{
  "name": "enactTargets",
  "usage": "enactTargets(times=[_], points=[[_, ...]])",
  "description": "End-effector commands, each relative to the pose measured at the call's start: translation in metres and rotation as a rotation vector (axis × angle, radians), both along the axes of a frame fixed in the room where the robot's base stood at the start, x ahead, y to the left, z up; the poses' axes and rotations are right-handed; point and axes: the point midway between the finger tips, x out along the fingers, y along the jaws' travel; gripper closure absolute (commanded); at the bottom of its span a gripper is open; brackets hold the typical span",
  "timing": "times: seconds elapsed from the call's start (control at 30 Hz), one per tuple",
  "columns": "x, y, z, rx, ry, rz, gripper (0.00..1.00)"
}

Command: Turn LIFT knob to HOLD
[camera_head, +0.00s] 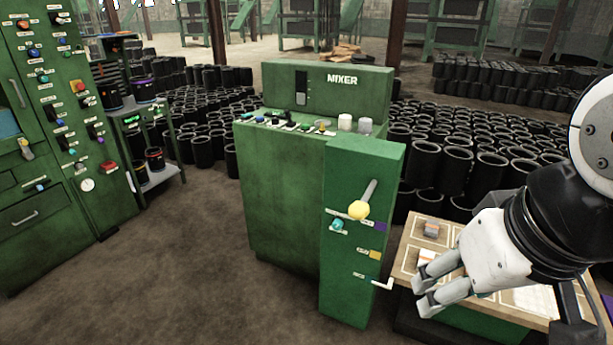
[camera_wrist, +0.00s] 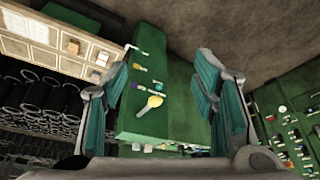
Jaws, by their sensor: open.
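The LIFT lettering is too small to read in either view, so I cannot tell which knob it names. A teal knob (camera_head: 337,226) sits on the front of the green mixer's narrow cabinet (camera_head: 345,275), left of a lever with a yellow ball (camera_head: 358,211). Both the teal knob (camera_wrist: 159,86) and the yellow-ended lever (camera_wrist: 152,103) show between my fingers in the wrist view. More knobs are on the tall green panel (camera_head: 15,75) at the left. My gripper (camera_head: 422,296) is open and empty, right of the narrow cabinet and apart from it.
A wooden-topped table (camera_head: 408,258) with small blocks lies beneath and beside my gripper. A white bent handle (camera_head: 383,285) sticks out low on the cabinet. Stacks of black sleeves (camera_head: 455,160) fill the back. The floor (camera_head: 190,265) between panel and mixer is clear.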

Motion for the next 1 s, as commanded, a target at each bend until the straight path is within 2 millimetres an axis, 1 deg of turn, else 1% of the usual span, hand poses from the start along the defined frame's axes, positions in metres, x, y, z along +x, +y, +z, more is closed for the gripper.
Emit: enactTargets(times=[0.03,0.1,0.47,0.67,0.87,0.97,1.0], points=[[0.012,0.0,-0.02,0.0,-0.004,0.0,0.47],[0.023,0.0,-0.036,-0.001,-0.01,0.001,0.47],[0.068,-0.004,-0.113,-0.017,-0.024,0.001,0.47],[0.092,-0.01,-0.159,-0.041,-0.013,-0.001,0.47],[0.12,-0.022,-0.209,-0.099,0.029,0.0,0.47],[0.14,-0.033,-0.238,-0.156,0.072,0.002,0.47],[0.15,-0.039,-0.251,-0.192,0.098,0.005,0.47]])
